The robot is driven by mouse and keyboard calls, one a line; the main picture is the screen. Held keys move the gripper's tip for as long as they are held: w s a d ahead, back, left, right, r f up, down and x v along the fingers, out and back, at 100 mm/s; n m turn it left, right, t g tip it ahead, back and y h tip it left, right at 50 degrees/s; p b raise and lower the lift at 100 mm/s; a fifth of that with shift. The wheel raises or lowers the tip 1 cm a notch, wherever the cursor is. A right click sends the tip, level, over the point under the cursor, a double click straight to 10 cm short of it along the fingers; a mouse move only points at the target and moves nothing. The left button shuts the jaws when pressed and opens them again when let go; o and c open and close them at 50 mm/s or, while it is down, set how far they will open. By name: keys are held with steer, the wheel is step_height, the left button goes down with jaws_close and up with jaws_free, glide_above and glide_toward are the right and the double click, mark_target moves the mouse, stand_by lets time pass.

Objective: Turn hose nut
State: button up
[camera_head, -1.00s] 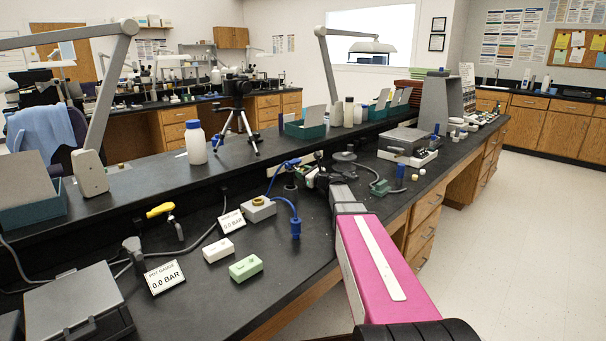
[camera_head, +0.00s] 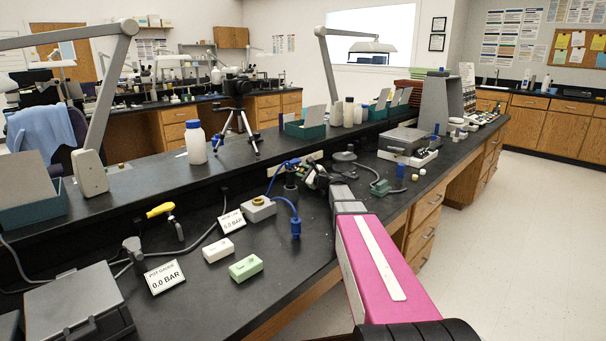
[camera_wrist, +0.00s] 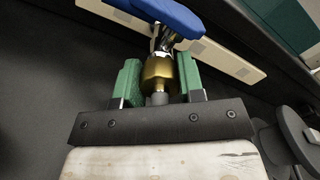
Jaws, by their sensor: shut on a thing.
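In the wrist view, a brass nut (camera_wrist: 158,72) sits between the two green finger pads of my gripper (camera_wrist: 157,82), which is shut on it. A shiny metal fitting (camera_wrist: 163,40) lies just beyond the nut, with a blue part (camera_wrist: 175,14) across its end at the top. A grey stub (camera_wrist: 159,98) shows on the near side of the nut. In the head view, my gripper (camera_head: 308,172) is at the bench's raised back ledge, beside a blue hose (camera_head: 277,176); the nut is too small to make out there.
Two signs read 0.0 BAR, one (camera_head: 164,277) at front left. A grey disc stand (camera_head: 344,157) is to the right.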

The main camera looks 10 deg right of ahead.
steer(key=o, duration=0.9)
steer(key=shift+s, duration=0.1)
steer(key=v, duration=1)
steer(key=shift+s+d, duration=0.25)
steer(key=shift+s, duration=0.05)
